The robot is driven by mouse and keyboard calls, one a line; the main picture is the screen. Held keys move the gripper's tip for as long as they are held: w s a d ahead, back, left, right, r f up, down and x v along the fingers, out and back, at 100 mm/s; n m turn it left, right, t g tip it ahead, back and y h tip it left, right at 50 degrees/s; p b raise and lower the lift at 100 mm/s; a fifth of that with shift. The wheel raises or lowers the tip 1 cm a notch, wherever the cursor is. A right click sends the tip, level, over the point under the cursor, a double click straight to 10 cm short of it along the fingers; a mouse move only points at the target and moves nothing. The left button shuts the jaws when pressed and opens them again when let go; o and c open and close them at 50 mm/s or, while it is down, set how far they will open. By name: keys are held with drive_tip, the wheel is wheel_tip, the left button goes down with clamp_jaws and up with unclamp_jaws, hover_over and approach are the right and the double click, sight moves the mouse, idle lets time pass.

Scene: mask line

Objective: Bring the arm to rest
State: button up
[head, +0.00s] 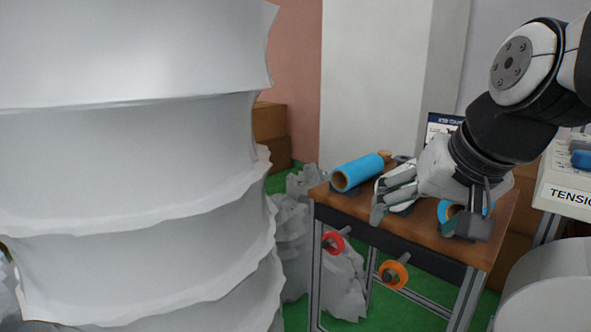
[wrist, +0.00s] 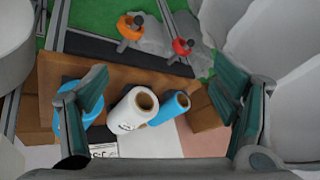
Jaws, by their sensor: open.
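My gripper (head: 415,212) is at the right in the head view, over the wooden-topped table. In the wrist view my gripper (wrist: 160,70) has its two fingers spread wide with nothing held between them. Below the gap lie a white roll (wrist: 125,112) and a smaller blue roll (wrist: 173,104). A blue roll (head: 358,172) lies on the table left of my gripper in the head view. Another blue roll (head: 447,210) is partly hidden behind my gripper. In the head view the white roll is largely hidden.
Large white layered material (head: 140,160) fills the left side. The wooden table (head: 480,240) has a red-ended holder (head: 333,242) and an orange-ended holder (head: 393,273) on its front. A tension box (head: 570,195) stands at right. Crumpled white sheets (head: 295,235) are beside the table.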

drive_tip(key=s+d+f+n+g+h, duration=0.1)
drive_tip(key=s+f+g, duration=0.3)
drive_tip(key=s, duration=0.8)
drive_tip(key=s+d+f+n+g, duration=0.15)
drive_tip(key=s+f, duration=0.45)
drive_tip(key=s, duration=0.7)
wheel_tip(320, 180, up, 31)
drive_tip(key=t+p, duration=0.3)
drive_tip(key=p, duration=2.6)
drive_tip(key=shift+w, duration=0.2)
drive_tip(key=shift+f, duration=0.1)
